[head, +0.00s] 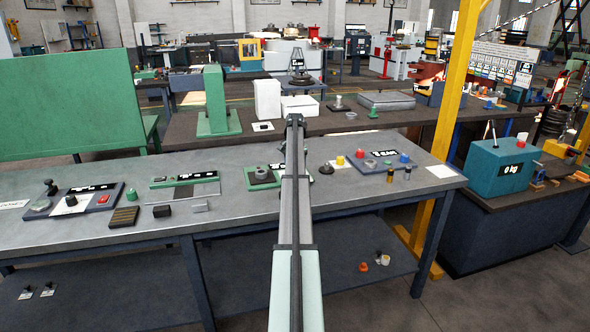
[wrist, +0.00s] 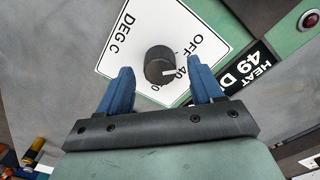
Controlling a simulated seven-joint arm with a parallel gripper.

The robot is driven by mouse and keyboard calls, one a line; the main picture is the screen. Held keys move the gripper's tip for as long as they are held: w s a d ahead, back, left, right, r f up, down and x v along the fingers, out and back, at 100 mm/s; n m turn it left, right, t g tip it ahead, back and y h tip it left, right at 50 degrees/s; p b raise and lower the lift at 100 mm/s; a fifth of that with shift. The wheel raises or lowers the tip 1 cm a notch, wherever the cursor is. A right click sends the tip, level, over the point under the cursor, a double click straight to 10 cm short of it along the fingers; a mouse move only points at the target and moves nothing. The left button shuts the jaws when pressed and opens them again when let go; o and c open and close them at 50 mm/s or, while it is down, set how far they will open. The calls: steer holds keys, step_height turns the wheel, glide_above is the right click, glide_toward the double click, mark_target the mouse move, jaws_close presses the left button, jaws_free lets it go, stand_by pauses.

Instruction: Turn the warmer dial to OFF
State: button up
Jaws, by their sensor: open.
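The warmer dial (wrist: 159,65) is a round black knob with a white pointer mark, on a white scale plate (wrist: 125,50) in the wrist view. The plate reads DEG C, OFF and 40. The pointer faces right in the picture, toward the 40 and away from OFF. My gripper (wrist: 160,68) is open, with one blue finger on each side of the dial in the picture. I see no clear contact, and cannot tell whether the fingertips reach down to the knob. In the head view my arm hides the gripper and I cannot make out the dial.
Beside the plate are a black HEAT display (wrist: 245,70) reading 49 and a red button or lamp (wrist: 311,19). In the head view, the grey table (head: 225,215) holds several small fixtures, including a green-based one (head: 262,178) close to my arm. A yellow post (head: 450,120) stands right.

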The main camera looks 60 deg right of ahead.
steer(key=shift+f, duration=0.55)
steer(key=shift+c, duration=0.4)
steer(key=c, duration=1)
steer(key=shift+n, duration=1.5)
steer(key=o, duration=1.1)
steer(key=shift+r, duration=0.15)
step_height(320, 180, up, 14)
steer(key=shift+f, duration=0.2)
